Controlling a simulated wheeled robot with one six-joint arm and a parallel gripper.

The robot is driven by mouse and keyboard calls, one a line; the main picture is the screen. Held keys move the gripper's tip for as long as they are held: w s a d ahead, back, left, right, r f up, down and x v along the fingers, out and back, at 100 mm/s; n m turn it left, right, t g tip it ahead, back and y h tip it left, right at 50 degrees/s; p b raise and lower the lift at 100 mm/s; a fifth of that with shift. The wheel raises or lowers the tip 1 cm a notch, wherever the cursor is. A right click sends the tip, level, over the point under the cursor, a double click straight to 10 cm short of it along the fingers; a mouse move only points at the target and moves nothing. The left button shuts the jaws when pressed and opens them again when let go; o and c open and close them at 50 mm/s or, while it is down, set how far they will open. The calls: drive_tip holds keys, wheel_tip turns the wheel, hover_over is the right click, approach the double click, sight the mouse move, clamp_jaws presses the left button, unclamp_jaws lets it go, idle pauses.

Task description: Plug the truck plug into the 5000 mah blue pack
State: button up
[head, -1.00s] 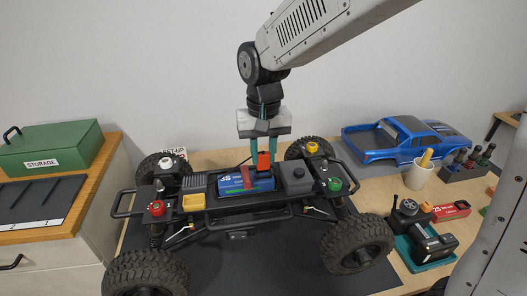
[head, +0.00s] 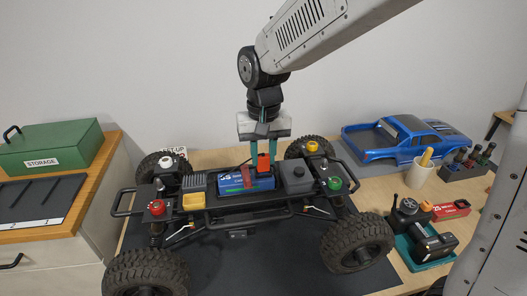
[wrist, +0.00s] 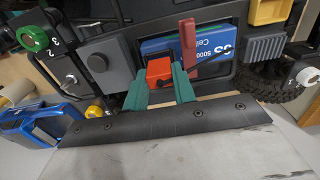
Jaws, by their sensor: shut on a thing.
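The orange truck plug (head: 263,162) is between the teal fingers of my gripper (head: 263,155), which is shut on it. The blue 5000 pack (head: 234,184) lies in the truck's middle tray, with a red strap (head: 249,180) across it. The plug is at the pack's right end in the head view. In the wrist view the plug (wrist: 159,72) is close beside the pack's end (wrist: 205,47), and the strap (wrist: 188,42) is up to its right. I cannot tell whether the plug touches or enters the pack's socket.
A grey box (head: 296,177) stands right of the pack on the truck, and a yellow block (head: 194,201) stands left. Coloured caps top the shock towers. A red pack (head: 456,209), a teal tray (head: 410,256) and a blue body shell (head: 405,140) lie at the right.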

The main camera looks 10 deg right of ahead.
sight(265, 157)
drive_tip(key=shift+f, duration=0.65)
drive_tip(key=o, duration=1)
wheel_tip(265, 157, up, 8)
drive_tip(key=shift+f, duration=0.15)
drive_tip(key=shift+s+d+f+n, duration=0.1)
drive_tip(key=shift+s+f+n, duration=0.1)
drive_tip(key=shift+n, duration=0.1)
drive_tip(key=shift+t, duration=0.7)
drive_tip(key=s+d, duration=0.5)
drive_tip(key=s, duration=0.2)
drive_tip(key=s+d, duration=0.5)
drive_tip(key=s, duration=0.3)
drive_tip(key=s+d+r, duration=0.1)
drive_tip(key=s+d, duration=0.5)
drive_tip(key=s, duration=0.2)
drive_tip(key=shift+s+d, duration=0.1)
